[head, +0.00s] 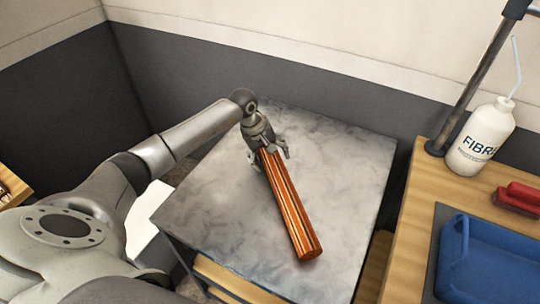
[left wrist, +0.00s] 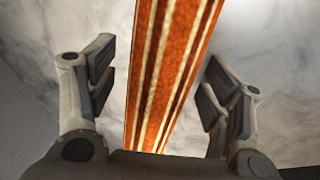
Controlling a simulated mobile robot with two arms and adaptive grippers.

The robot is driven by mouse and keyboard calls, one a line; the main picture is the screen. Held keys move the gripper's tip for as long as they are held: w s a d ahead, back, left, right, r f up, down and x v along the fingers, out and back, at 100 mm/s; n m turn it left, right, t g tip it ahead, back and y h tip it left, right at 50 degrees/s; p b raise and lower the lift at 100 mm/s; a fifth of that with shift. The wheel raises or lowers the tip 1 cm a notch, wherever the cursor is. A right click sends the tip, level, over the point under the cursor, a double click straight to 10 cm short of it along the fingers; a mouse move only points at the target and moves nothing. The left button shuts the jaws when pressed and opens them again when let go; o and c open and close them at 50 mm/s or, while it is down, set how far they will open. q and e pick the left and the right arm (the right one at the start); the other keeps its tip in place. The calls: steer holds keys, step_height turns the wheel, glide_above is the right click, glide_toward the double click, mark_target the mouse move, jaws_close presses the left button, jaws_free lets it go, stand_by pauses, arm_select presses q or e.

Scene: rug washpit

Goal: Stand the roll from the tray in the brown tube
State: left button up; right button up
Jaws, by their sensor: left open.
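An orange-brown roll with pale lengthwise stripes (head: 290,208) appears to lie on the grey marbled table top, its near end towards the front edge. My left gripper (head: 268,154) is over the roll's far end, with one finger on each side. In the left wrist view the roll (left wrist: 172,65) passes between the spread fingers of the gripper (left wrist: 160,95), with a gap on both sides. A blue tray (head: 490,262) is at the lower right; I see no roll in its visible part. I see no brown tube. My right gripper is not in view.
The grey table top (head: 345,180) is otherwise clear. A wooden bench (head: 425,215) at the right holds a white FIBRE bottle (head: 482,140), a red object (head: 517,197) and a metal post (head: 470,95). Walls stand close behind the table.

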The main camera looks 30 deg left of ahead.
arm_select(q)
steer(key=b+v, duration=0.2)
steer(key=v, duration=1)
steer(key=shift+s, duration=0.1)
